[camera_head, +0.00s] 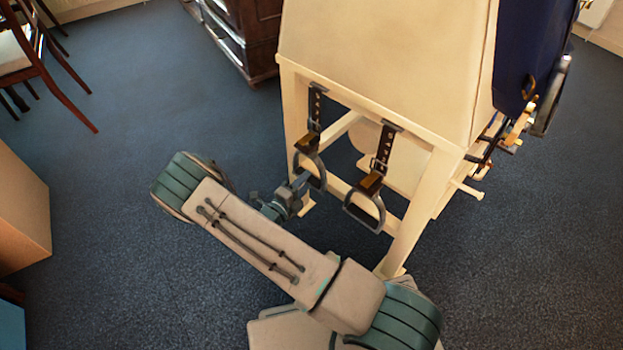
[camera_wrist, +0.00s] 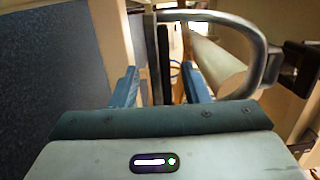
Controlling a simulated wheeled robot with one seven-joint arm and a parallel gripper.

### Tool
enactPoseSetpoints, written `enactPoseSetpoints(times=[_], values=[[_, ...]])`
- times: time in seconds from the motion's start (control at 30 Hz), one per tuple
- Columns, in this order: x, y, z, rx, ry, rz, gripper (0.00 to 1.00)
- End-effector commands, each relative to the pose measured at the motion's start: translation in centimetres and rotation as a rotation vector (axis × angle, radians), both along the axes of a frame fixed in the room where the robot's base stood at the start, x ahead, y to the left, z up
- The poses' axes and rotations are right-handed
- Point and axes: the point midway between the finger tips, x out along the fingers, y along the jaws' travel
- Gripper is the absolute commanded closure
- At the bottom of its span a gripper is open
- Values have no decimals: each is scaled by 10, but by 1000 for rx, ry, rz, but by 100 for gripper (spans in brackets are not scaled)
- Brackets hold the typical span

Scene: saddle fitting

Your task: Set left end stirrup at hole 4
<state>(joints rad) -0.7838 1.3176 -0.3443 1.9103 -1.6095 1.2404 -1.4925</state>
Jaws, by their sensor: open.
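The left end stirrup (camera_head: 322,172) is a grey metal loop. It hangs below a brown-and-dark block (camera_head: 307,143) on a dark strap with holes (camera_head: 315,108), at the left of the cream stand's near end. My gripper (camera_head: 301,183) is at the loop's lower left and partly overlaps it. In the wrist view, my gripper's two blue fingers (camera_wrist: 160,88) are apart. The metal loop (camera_wrist: 262,40) arches above and to the right of them, and a bar of it shows between the fingers. I cannot tell whether they touch. The hole numbers are unreadable.
A second stirrup (camera_head: 380,212) hangs on its own strap (camera_head: 387,148) to the right. The cream stand (camera_head: 408,215) has legs and crossbars close behind both. A dark wooden cabinet (camera_head: 250,35) stands behind left.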

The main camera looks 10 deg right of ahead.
Motion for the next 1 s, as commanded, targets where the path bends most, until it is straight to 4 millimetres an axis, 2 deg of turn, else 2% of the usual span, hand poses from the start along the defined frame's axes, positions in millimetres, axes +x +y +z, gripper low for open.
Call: enactPoseSetpoints(times=[0.1,0.3,0.63,0.7,0.8,1.0], values=[[13,-16,-2,1,-2,-3,58],[24,-29,-1,1,-2,-1,58],[26,-31,0,1,-2,-1,58],[26,-31,0,1,-2,-1,78],[26,-31,0,2,-1,-1,100],[26,-31,3,1,-2,0,100]])
